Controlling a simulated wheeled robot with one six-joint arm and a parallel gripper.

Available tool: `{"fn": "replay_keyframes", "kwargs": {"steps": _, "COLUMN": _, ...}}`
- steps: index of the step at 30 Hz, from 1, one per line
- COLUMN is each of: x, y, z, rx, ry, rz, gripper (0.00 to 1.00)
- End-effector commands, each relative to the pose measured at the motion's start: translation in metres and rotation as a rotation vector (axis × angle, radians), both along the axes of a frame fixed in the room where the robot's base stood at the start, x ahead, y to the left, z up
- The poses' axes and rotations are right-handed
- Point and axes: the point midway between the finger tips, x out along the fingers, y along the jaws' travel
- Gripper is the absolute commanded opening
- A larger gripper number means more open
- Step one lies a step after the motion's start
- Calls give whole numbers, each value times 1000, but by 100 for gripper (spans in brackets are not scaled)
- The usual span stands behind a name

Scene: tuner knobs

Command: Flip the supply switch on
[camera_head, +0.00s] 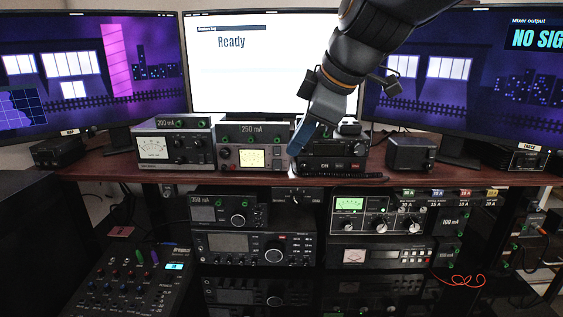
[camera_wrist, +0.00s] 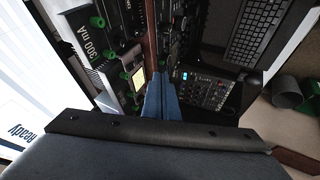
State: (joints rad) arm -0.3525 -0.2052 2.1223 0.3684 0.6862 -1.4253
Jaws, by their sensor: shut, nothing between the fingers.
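My gripper (camera_head: 295,148) reaches down from the top of the head view. Its blue fingers are shut and empty, with the tips near the front edge of the wooden shelf. The fingers also show in the wrist view (camera_wrist: 161,97). Just right of the tips in the head view is a dark unit with an "ON" label (camera_head: 325,166); my gripper partly covers the gear above it. Left of the tips is a unit with a lit yellow meter (camera_head: 252,158), under a "250 mA" box (camera_head: 251,131). I cannot tell which control is the supply switch.
The wooden shelf (camera_head: 110,168) carries several radio units, with three monitors behind. Below it stand a unit with a green meter (camera_head: 349,204), a radio with a large knob (camera_head: 277,251) and a mixer (camera_head: 135,280). A black cable lies along the shelf edge.

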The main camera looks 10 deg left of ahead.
Motion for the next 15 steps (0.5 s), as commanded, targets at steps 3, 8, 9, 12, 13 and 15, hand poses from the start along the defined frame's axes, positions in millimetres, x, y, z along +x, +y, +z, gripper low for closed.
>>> {"fn": "replay_keyframes", "kwargs": {"steps": 3, "x": 6, "y": 7, "z": -15, "rx": -2, "ry": 5, "rz": 0, "gripper": 0}}
{"fn": "replay_keyframes", "kwargs": {"steps": 8, "x": 18, "y": 19, "z": -39, "rx": -3, "ry": 6, "rz": 0, "gripper": 0}}
{"fn": "replay_keyframes", "kwargs": {"steps": 9, "x": 21, "y": 22, "z": -45, "rx": -2, "ry": 7, "rz": 0, "gripper": 0}}
{"fn": "replay_keyframes", "kwargs": {"steps": 12, "x": 29, "y": 29, "z": -60, "rx": -2, "ry": 6, "rz": 1, "gripper": 0}}
{"fn": "replay_keyframes", "kwargs": {"steps": 13, "x": 31, "y": 31, "z": -65, "rx": -1, "ry": 6, "rz": 0, "gripper": 0}}
{"fn": "replay_keyframes", "kwargs": {"steps": 15, "x": 36, "y": 36, "z": -75, "rx": -2, "ry": 7, "rz": 0, "gripper": 0}}
